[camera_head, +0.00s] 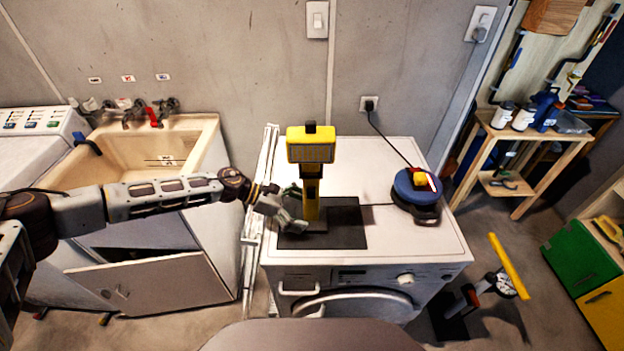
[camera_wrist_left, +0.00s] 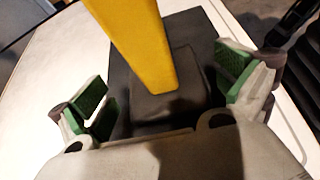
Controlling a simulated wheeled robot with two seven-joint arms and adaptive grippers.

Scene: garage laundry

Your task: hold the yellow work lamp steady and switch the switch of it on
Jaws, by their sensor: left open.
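The yellow work lamp (camera_head: 311,148) stands upright on a dark mat (camera_head: 345,225) on top of the white washing machine (camera_head: 395,245). Its head has a small dark part on top; I cannot tell whether this is the switch. My left gripper (camera_head: 292,206) is at the lamp's post, low down, reaching in from the left. In the left wrist view the yellow post (camera_wrist_left: 138,40) rises from a dark base (camera_wrist_left: 168,90) between the open green-padded fingers of the left gripper (camera_wrist_left: 165,88), with a gap on both sides. My right gripper is not in view.
A blue cable reel (camera_head: 412,190) with a red and yellow top sits right of the lamp, its cord running to a wall socket (camera_head: 369,104). A wall switch (camera_head: 317,20) is above. A sink (camera_head: 195,130) is at left, a wooden shelf (camera_head: 500,180) at right.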

